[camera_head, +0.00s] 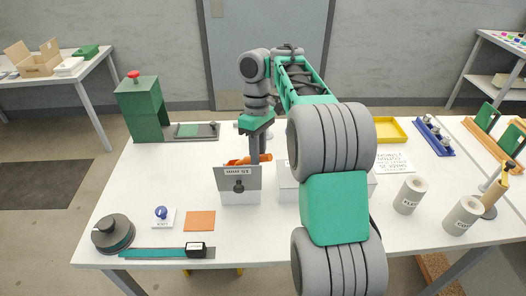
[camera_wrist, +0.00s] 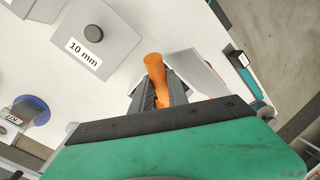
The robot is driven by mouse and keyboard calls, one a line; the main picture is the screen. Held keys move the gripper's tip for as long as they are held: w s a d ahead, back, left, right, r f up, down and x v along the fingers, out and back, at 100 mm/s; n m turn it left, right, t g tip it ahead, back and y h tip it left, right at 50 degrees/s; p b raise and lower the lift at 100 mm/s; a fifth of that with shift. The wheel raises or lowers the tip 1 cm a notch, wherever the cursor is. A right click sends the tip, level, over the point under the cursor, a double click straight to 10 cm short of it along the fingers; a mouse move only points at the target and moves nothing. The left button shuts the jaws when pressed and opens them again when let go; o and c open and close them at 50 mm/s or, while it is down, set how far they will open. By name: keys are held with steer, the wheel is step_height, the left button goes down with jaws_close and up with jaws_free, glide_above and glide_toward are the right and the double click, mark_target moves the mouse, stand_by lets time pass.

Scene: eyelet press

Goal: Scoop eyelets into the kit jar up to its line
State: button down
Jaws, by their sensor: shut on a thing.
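My gripper (camera_head: 256,160) is shut on an orange scoop handle; in the wrist view the handle (camera_wrist: 154,72) stands up between the fingers (camera_wrist: 158,95). In the head view the orange part (camera_head: 240,161) shows behind the raised grey lid (camera_head: 239,178) of a white box (camera_head: 240,198). The scoop's bowl and any eyelets are hidden. In the wrist view a grey lid marked 10 mm (camera_wrist: 93,33) with a black knob lies left of the handle. A blue-topped thing (camera_wrist: 36,106) with a label that seems to read KIT is at the left; I cannot make out a fill line.
A green press (camera_head: 143,108) stands at the back left. A black round thing (camera_head: 113,232), an orange mat (camera_head: 200,221) and a tape strip (camera_head: 150,253) lie at the front left. Labelled cups (camera_head: 410,195) and a yellow tray (camera_head: 388,130) are to the right. My arm hides the table's middle.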

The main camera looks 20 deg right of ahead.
steer(key=b+x, duration=0.1)
steer(key=x, duration=0.1)
steer(key=b+x, duration=0.2)
steer(key=w+b+x, duration=0.1)
steer(key=b+x, duration=0.1)
steer(key=shift+s+d+f, duration=0.1)
steer(key=shift+d+f, duration=0.15)
steer(key=shift+d, duration=0.1)
steer(key=shift+r, duration=0.15)
stand_by(0.5)
